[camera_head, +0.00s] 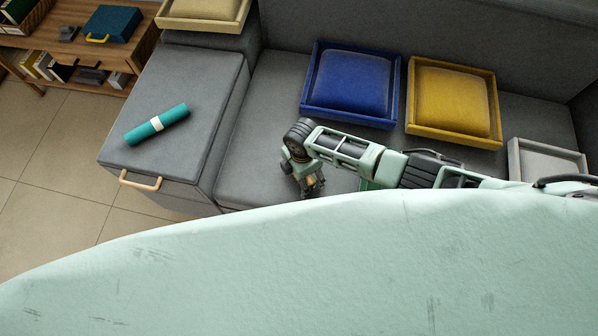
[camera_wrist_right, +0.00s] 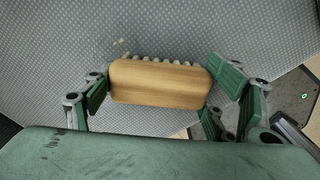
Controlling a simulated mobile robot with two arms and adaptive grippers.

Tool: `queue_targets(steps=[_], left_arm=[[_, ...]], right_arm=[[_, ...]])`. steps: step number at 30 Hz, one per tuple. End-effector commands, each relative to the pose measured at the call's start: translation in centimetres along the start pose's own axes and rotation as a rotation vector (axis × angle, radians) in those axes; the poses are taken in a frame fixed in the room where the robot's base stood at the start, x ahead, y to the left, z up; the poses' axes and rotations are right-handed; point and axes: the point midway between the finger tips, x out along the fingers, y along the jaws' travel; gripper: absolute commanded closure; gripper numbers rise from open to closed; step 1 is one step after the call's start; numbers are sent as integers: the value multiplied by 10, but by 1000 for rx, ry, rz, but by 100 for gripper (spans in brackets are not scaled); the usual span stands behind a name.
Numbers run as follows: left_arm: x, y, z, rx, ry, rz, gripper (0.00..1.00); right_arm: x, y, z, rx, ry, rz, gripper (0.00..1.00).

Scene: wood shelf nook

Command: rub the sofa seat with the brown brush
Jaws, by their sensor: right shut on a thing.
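The grey sofa seat (camera_head: 262,140) runs along the middle of the head view, and its grey fabric fills much of the right wrist view (camera_wrist_right: 170,30). My right gripper (camera_head: 312,188) is over the front part of the seat. In the right wrist view, the brown brush (camera_wrist_right: 160,83) shows a wooden back with pale bristles along its far edge, between the green fingers of the gripper. The gripper is shut on the brush. The brush is hidden in the head view. My left gripper is not in view.
A blue cushion in a tray (camera_head: 350,83), a yellow one (camera_head: 453,100) and a grey tray (camera_head: 545,158) sit on the sofa. A teal roll (camera_head: 156,124) lies on the grey box section with a wooden handle (camera_head: 140,181). A wooden shelf (camera_head: 75,45) stands at upper left.

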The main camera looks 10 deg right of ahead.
Motion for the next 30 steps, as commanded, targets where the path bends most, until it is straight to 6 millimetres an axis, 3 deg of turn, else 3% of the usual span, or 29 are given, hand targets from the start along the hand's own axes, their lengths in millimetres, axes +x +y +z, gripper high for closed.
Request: queue_targets(steps=[5, 21, 30], left_arm=[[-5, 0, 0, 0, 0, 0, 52], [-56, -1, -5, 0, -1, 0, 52], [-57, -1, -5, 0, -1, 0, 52]], right_arm=[[-5, 1, -1, -1, 2, 2, 44], [-60, 2, -1, -1, 3, 4, 44], [-61, 2, -1, -1, 2, 4, 44]])
